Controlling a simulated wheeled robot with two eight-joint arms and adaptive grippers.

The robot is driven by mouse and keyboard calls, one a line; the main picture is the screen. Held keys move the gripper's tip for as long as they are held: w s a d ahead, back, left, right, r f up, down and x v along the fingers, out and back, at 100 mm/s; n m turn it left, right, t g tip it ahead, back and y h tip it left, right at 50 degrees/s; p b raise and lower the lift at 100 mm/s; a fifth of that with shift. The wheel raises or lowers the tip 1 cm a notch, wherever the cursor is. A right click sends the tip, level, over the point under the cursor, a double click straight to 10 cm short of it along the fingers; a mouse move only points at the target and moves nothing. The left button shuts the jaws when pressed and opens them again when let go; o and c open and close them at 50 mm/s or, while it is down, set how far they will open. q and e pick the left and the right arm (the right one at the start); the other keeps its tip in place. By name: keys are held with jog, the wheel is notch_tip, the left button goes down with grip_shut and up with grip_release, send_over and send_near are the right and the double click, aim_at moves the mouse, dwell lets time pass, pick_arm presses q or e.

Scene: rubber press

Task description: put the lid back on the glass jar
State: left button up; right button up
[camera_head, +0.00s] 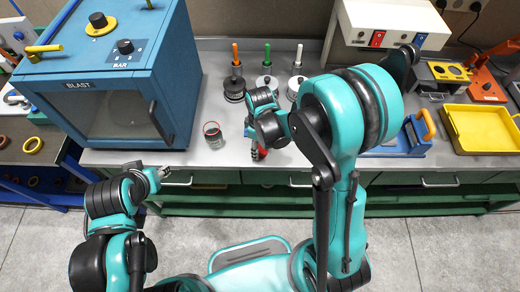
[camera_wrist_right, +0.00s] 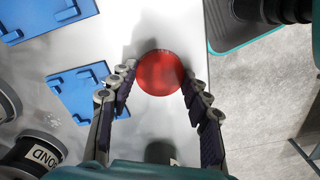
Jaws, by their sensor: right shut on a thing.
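The glass jar (camera_head: 213,134) stands upright on the grey bench top to the right of the blue blast cabinet, with a red ring at its open-looking rim. My right gripper (camera_head: 257,147) is to the right of the jar, apart from it, low over the front of the bench. It is shut on the red lid (camera_head: 261,153). In the right wrist view the lid is a round red disc (camera_wrist_right: 160,72) between the fingertips. My left gripper (camera_head: 160,175) is at the bench's front edge, left of the jar; its finger gap is unclear.
The blue blast cabinet (camera_head: 115,70) stands left of the jar. Several round-based tools with coloured handles, one orange-handled (camera_head: 235,75), stand behind. Blue flat pieces (camera_wrist_right: 85,92) and a dark can (camera_wrist_right: 35,155) show in the right wrist view. Bare bench lies between jar and right gripper.

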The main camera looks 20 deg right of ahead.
aim_at(262, 152)
jog(key=shift+r, duration=0.6)
jog(key=r, duration=0.1)
jog(key=r+p, duration=0.1)
jog(key=s+r, duration=0.1)
jog(key=shift+d+r+p, duration=0.25)
jog(key=shift+r+p, duration=0.15)
jog(key=s+d+r+p, duration=0.2)
jog(key=s+d+r, duration=0.2)
jog(key=s, duration=0.5)
notch_tip(262, 152, up, 2)
jog(key=shift+s+d, duration=0.2)
jog(key=shift+s, duration=0.1)
